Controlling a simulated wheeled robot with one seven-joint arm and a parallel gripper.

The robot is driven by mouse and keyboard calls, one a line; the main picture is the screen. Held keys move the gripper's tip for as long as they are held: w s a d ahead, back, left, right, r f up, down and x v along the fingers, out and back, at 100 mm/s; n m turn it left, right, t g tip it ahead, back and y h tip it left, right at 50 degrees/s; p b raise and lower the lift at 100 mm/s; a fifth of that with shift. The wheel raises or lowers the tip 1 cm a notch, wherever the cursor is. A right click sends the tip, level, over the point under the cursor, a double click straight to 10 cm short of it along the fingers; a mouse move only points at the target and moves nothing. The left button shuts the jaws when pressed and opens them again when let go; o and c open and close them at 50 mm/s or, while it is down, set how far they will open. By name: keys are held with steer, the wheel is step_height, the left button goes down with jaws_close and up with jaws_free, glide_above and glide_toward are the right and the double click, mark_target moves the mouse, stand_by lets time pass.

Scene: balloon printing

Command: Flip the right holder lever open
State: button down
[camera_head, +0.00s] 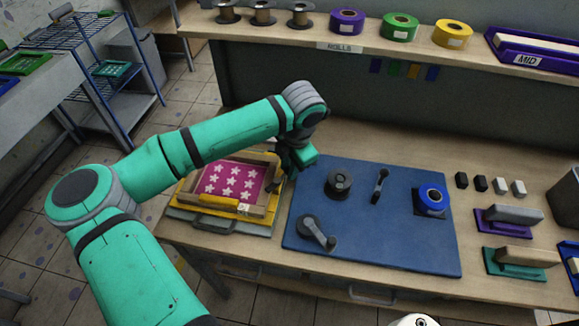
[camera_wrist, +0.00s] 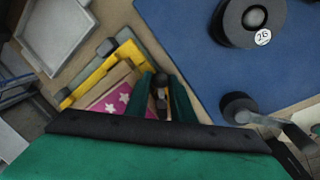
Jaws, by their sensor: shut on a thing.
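The printing frame has a wooden rim (camera_head: 225,208) around a pink screen with white stars (camera_head: 228,182) and sits on a yellow holder (camera_head: 190,196) at the left of the bench. My gripper (camera_head: 281,178) is low at the frame's right edge. In the wrist view its dark green fingers (camera_wrist: 164,84) are shut around a small dark grey piece (camera_wrist: 161,100), which looks like the right holder lever. The head view hides this lever behind the gripper. The wrist view also shows the yellow holder (camera_wrist: 98,74) and the pink screen.
A blue board (camera_head: 400,245) lies just right of the gripper. It bears a dark round spool (camera_head: 338,183), a small upright handle (camera_head: 379,186), a crank piece (camera_head: 314,231) and a blue roll (camera_head: 432,198). A shelf with rolls (camera_head: 345,24) runs behind.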

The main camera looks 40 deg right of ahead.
steer(key=n, duration=0.2)
steer(key=w+n, duration=0.1)
steer(key=n, duration=0.1)
steer(key=shift+w+a+y, duration=0.1)
steer(key=shift+w+y, duration=0.2)
steer(key=shift+y, duration=0.1)
steer(key=shift+w+a+n, duration=0.15)
steer(key=shift+w+n, duration=0.1)
steer(key=shift+n, duration=0.45)
steer(key=shift+w+a+n, duration=0.1)
steer(key=shift+w+n, duration=0.1)
steer(key=shift+n, duration=0.5)
steer(key=c, duration=1.5)
jaws_free()
steer(key=shift+c, duration=0.2)
steer(key=shift+r, duration=0.1)
step_height(320, 180, up, 10)
steer(key=s, duration=0.1)
steer(key=shift+s+d+r, duration=0.25)
steer(key=shift+s+d, duration=0.1)
steer(key=shift+d, duration=0.1)
